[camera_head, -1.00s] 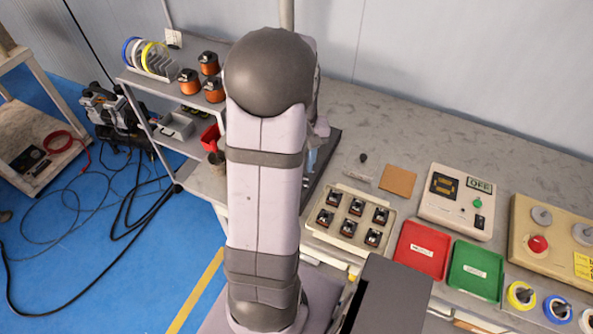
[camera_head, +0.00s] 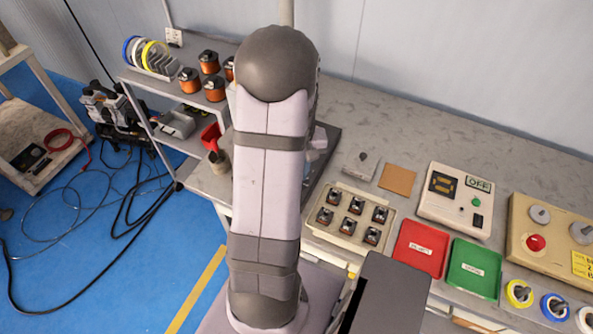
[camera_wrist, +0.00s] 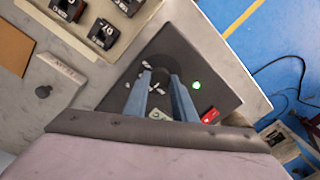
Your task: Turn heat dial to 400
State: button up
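The fingers hide part of the marked area, and contact cannot be judged. In the head view only the edge of the unit (camera_head: 322,165) shows behind my arm.
A cream tray of black parts (camera_head: 350,222) stands beside the unit, near a small plate with a dark knob (camera_head: 361,163) and a brown square (camera_head: 397,179). Red (camera_head: 421,248) and green (camera_head: 474,268) trays and a control box (camera_head: 455,201) lie to the right. A coil shelf (camera_head: 150,83) stands at left.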

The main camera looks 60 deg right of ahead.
jog(key=shift+m, duration=0.4)
jog(key=m+p, duration=0.1)
jog(key=m, duration=0.2)
jog(key=shift+r+m, duration=0.1)
jog(key=shift+m, duration=0.2)
jog(key=shift+m+h+p, duration=0.3)
jog(key=shift+m+p, duration=0.45)
jog(key=shift+m, duration=1.45)
jog(key=o, duration=1)
jog(key=shift+s, duration=0.1)
jog(key=shift+o, duration=0.2)
jog(key=shift+s+r+b, duration=0.15)
jog(key=shift+r+b, duration=0.6)
jog(key=shift+r, duration=2.85)
